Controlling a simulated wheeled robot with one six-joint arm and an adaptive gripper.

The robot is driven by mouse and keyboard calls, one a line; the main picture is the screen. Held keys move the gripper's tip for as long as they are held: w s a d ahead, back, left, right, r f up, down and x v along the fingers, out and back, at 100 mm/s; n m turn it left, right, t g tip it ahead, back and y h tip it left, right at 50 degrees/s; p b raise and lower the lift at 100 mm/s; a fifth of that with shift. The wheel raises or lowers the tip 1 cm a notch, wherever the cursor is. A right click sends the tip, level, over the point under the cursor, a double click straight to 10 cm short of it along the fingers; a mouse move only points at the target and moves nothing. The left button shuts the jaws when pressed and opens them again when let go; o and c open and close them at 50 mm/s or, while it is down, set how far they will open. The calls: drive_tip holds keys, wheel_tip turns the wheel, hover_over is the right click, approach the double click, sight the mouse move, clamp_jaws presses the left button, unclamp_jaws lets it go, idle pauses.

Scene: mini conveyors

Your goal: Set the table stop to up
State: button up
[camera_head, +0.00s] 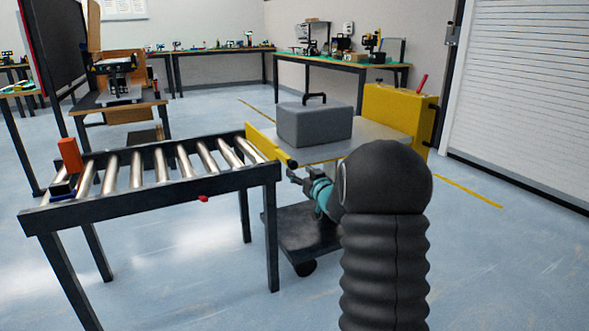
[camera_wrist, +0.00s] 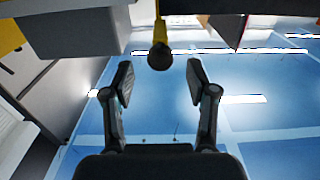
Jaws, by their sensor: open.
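A long yellow bar (camera_head: 262,142), which looks like the table stop, runs along the near left edge of the cart's table top, facing the roller conveyor. It ends in a round black knob (camera_head: 292,163). My gripper (camera_head: 293,177) is just below and close to this knob. In the wrist view my gripper (camera_wrist: 160,78) is open and empty. The knob (camera_wrist: 159,57) shows between and slightly beyond the fingertips, with the yellow bar (camera_wrist: 160,28) behind it. I cannot tell whether the fingers touch the knob. The bar's exact tilt is unclear.
A grey case (camera_head: 314,125) with a black handle sits on the cart's table top (camera_head: 380,133). A yellow box (camera_head: 397,112) with a red lever stands at its right. The roller conveyor (camera_head: 150,190) is at left, with an orange block (camera_head: 69,155). Floor in front is clear.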

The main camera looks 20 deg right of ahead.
drive_tip(key=s, duration=0.7)
drive_tip(key=shift+d, duration=0.15)
drive_tip(key=s+d+f+m+g+h, duration=0.25)
drive_tip(key=d+f+g+h, duration=0.2)
drive_tip(key=f, duration=0.45)
drive_tip(key=s+f+g, duration=0.3)
drive_tip(key=s+g, duration=0.2)
drive_tip(key=s, duration=0.4)
drive_tip(key=s+a+r+g+y+p, duration=0.1)
drive_tip(key=s+a+r, duration=0.3)
drive_tip(key=s+a, duration=0.4)
drive_tip(key=s+a+r+n+g+y+p, duration=0.1)
drive_tip(key=s+a+r+p, duration=0.1)
drive_tip(key=s+a+r, duration=0.3)
drive_tip(key=s+a+r+n+g+y+p, duration=0.1)
drive_tip(key=s+a+r, duration=0.4)
drive_tip(key=s+a, duration=0.8)
drive_tip(key=shift+s+a+y, duration=0.2)
drive_tip(key=shift+a+y, duration=0.25)
drive_tip(key=shift+a, duration=0.5)
